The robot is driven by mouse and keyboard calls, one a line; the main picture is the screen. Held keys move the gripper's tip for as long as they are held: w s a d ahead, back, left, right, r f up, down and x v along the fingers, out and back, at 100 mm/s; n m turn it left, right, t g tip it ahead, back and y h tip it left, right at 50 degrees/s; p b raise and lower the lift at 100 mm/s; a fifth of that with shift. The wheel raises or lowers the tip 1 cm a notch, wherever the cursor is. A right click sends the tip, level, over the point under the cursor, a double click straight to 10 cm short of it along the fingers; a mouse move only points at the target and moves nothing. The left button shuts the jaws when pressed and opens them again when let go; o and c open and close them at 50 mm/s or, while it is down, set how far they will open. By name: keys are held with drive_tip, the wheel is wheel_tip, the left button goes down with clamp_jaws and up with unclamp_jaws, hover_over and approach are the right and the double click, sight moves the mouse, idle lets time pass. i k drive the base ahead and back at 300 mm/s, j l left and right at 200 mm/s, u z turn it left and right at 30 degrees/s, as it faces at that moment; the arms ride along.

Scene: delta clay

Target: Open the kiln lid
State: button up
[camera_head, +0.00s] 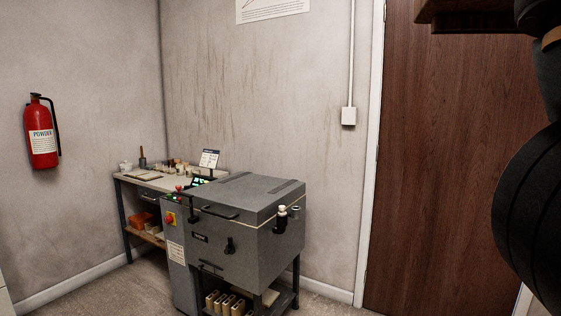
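The kiln (232,247) is a grey box on a dark stand, near the middle of the head view. Its lid (245,195) lies flat and closed on top, with a thin pale seam below it. A dark bar handle (220,213) is on the lid's front edge. My gripper is not in view; dark rounded parts at the right edge seem to be my arm.
A control cabinet (178,262) with a red button stands left of the kiln. Behind it is a workbench (128,176) with small items. A fire extinguisher (42,135) hangs on the left wall. A brown door (455,170) is at right. Shelves under the kiln hold pale blocks (224,304).

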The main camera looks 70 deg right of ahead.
sight(247, 198)
drive_tip(key=z, duration=1.4)
drive_tip(key=i+j+z, duration=0.15)
drive_tip(key=i+j, duration=0.25)
drive_tip(key=i+j+z, duration=0.1)
drive_tip(key=i+j, duration=0.25)
drive_tip(key=j, duration=0.25)
drive_tip(key=i+j+z, duration=0.15)
drive_tip(key=i+j, duration=0.25)
drive_tip(key=j, duration=0.2)
drive_tip(key=i+j+z, duration=0.1)
drive_tip(key=i+j, duration=0.2)
drive_tip(key=j, duration=0.3)
drive_tip(key=i+j+z, duration=0.15)
drive_tip(key=i+j, duration=0.15)
drive_tip(key=j, duration=0.3)
drive_tip(key=i+j+z, duration=0.15)
drive_tip(key=i+j, duration=0.15)
drive_tip(key=j, duration=0.35)
drive_tip(key=i+j+z, duration=0.1)
drive_tip(key=j, duration=0.6)
drive_tip(key=i+j+z, duration=0.15)
drive_tip(key=i+j, duration=0.15)
drive_tip(key=j, duration=0.4)
